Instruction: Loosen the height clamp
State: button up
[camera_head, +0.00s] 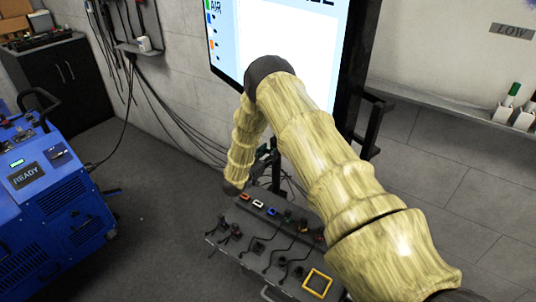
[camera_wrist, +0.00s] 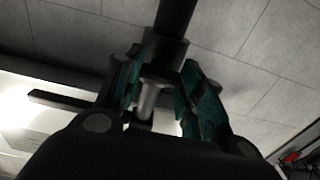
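The height clamp shows in the wrist view as a dark collar (camera_wrist: 163,50) on a black upright post (camera_wrist: 176,14), with a pale metal cylinder (camera_wrist: 150,97) sticking out toward me. My gripper (camera_wrist: 164,90) has its two green-padded fingers on either side of this metal part. The fingers stand apart, and a gap shows beside the part; I cannot tell whether either pad touches it. In the head view my arm hides most of the clamp, and only a bit of my gripper (camera_head: 264,156) shows by the post (camera_head: 276,178).
A grey tool cart (camera_head: 255,262) with several tools and cables stands below my arm. A large screen (camera_head: 290,45) is behind it. A blue machine (camera_head: 50,195) reading READY stands at left. Floor between machine and cart is clear.

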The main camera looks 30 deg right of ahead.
jog(key=shift+c, duration=1)
jog(key=shift+n, duration=0.3)
jog(key=n+b, duration=0.1)
jog(key=n, duration=0.3)
jog(key=shift+a, duration=0.1)
jog(key=n, duration=0.4)
jog(key=shift+w+f+n+b, duration=0.1)
jog(key=shift+w+n+b, duration=0.05)
jog(key=shift+n+b, duration=0.25)
jog(key=n, duration=0.4)
jog(key=shift+n, duration=0.3)
jog(key=shift+f+n+b, duration=0.1)
jog(key=shift+n+b, duration=0.3)
jog(key=shift+n, duration=1.7)
